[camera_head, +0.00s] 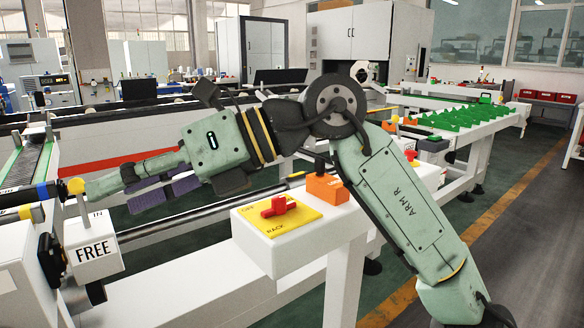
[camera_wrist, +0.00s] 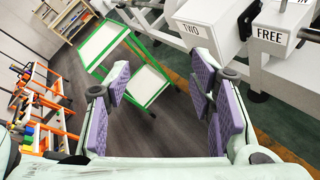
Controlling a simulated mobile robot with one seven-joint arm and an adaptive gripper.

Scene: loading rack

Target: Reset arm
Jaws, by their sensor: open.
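My pale green arm (camera_head: 395,195) rises from the lower right to a round dark joint and bends over to the left. My gripper (camera_head: 155,185) is at its left end, above a white rail frame, with purple pads showing below it. In the wrist view my gripper (camera_wrist: 160,88) is open, its purple-padded fingers wide apart with nothing between them. Grey floor and part of a green-edged white stand show beyond the fingers.
A white box labelled FREE (camera_head: 93,246) stands at the left. A yellow plate with a red switch (camera_head: 279,210) sits below my arm. The green-edged stand (camera_wrist: 104,42) and orange-framed racks (camera_wrist: 45,110) are in the wrist view; dark floor between is clear.

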